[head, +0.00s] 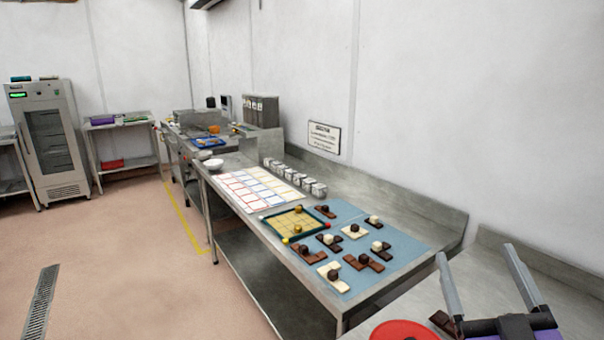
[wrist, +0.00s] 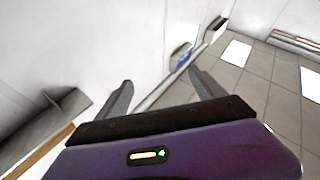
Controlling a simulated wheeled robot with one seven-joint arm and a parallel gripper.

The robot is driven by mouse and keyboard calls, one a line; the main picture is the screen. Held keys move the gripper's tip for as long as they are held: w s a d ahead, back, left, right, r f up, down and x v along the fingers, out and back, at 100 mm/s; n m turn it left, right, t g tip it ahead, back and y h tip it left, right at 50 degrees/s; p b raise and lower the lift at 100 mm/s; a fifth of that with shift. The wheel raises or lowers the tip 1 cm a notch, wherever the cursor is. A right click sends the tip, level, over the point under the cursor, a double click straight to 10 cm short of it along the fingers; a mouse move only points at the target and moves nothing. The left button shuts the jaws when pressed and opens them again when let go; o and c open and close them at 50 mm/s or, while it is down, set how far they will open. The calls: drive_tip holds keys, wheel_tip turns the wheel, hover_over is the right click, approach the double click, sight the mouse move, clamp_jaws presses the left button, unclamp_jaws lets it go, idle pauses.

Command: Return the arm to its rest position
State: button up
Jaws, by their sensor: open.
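My gripper (head: 482,278) shows at the lower right of the head view, its two grey fingers apart with nothing between them. In the wrist view my gripper (wrist: 158,92) is also open and empty, with its purple body along the bottom. It is held up at the right end of the steel counter, near the white wall, and touches nothing that I can see. The rest of my arm is mostly outside the head view.
A blue mat (head: 405,240) with several chocolate pieces and a green-rimmed tray (head: 267,230) lie on the steel counter (head: 425,205). A red round thing (head: 403,331) is close to my gripper. A white grid sheet (head: 228,190) lies further back.

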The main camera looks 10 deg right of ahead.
drive_tip(key=s+a+f+n+g+y, duration=0.1)
drive_tip(key=s+a+f+n+y, duration=0.3)
drive_tip(key=s+a+f+y, duration=0.55)
drive_tip(key=s+a+f+m+g+h, duration=0.1)
drive_tip(key=s+a+f+g, duration=0.2)
drive_tip(key=s+f, duration=0.4)
drive_tip(key=s+a+f+m+g+h, duration=0.2)
drive_tip(key=s+f, duration=0.5)
drive_tip(key=s, duration=0.5)
drive_tip(key=shift+s+a+g, duration=0.25)
drive_tip(key=shift+a+g, duration=0.2)
drive_tip(key=shift+g, duration=0.05)
